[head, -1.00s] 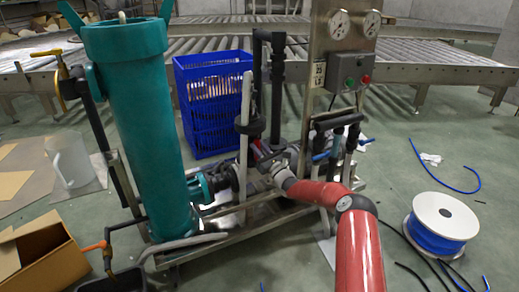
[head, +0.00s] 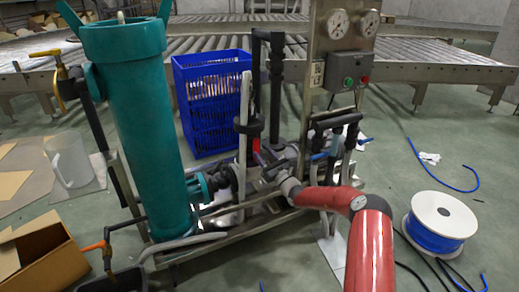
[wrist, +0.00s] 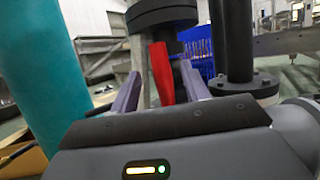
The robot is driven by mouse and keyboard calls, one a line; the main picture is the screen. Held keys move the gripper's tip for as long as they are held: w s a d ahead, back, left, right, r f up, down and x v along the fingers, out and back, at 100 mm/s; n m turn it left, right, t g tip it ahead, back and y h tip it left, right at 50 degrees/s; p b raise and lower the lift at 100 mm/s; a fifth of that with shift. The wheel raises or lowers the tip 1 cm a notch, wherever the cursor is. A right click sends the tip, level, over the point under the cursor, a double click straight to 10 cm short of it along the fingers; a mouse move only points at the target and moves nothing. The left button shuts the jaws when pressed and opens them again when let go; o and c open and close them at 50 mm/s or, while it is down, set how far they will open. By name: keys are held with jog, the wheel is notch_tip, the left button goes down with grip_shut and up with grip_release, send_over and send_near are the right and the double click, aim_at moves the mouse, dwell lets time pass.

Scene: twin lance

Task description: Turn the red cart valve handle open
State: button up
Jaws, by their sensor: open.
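The red valve handle (wrist: 161,73) stands nearly upright in the wrist view, below a dark round flange (wrist: 160,14). It lies between the two grey fingers of my gripper (wrist: 159,72), which are open, with a gap visible on each side. Whether the handle's lower end touches my gripper is hidden by the gripper body. In the head view the handle is a small red patch (head: 257,158) at the cart's middle, beside a pale upright pipe (head: 244,115). My gripper is small and partly lost among the cart's pipes there.
The teal cylinder (head: 150,130) stands on the cart left of the handle. Dark pipes (head: 277,80) and a gauge panel (head: 335,55) rise behind and to the right. A blue crate (head: 212,100) is behind. A blue hose spool (head: 437,228) lies on the floor at right.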

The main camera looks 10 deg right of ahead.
jog(key=v, duration=0.3)
jog(key=shift+s+d+f, duration=0.1)
jog(key=shift+s+f, duration=0.05)
jog(key=shift+s, duration=0.1)
jog(key=s+a+r+n+g+y+p, duration=0.1)
jog(key=s+a+r+n+g+y, duration=0.2)
jog(key=s+a+r+n+g, duration=0.25)
jog(key=s+a+r+n+g+y, duration=0.2)
jog(key=a+r+n+g+y, duration=0.15)
jog(key=a+n, duration=0.4)
jog(key=s+a+r+n+g+h+p, duration=0.1)
jog(key=s+a+r+n+g+h, duration=0.2)
jog(key=s, duration=0.4)
jog(key=s+a+r+n+g+h, duration=0.2)
jog(key=s+a+n+g, duration=0.1)
jog(key=s+n+g, duration=0.3)
jog(key=s+d+r+n+t+h+p, duration=0.1)
jog(key=s+d+r+n+h, duration=0.1)
jog(key=s, duration=0.8)
jog(key=s+d+r+n+t+h, duration=0.1)
jog(key=s+d+r+n+h, duration=0.2)
jog(key=s+d+h, duration=0.3)
jog(key=s+d+r+n+t+h+p, duration=0.1)
jog(key=s+d+r+n+t+h, duration=0.1)
jog(key=s+d, duration=0.7)
jog(key=s+r+n+h, duration=0.1)
jog(key=s+h, duration=0.1)
jog(key=s, duration=0.5)
jog(key=shift+d+r+h+p, duration=0.15)
jog(key=shift+r+h+p, duration=0.2)
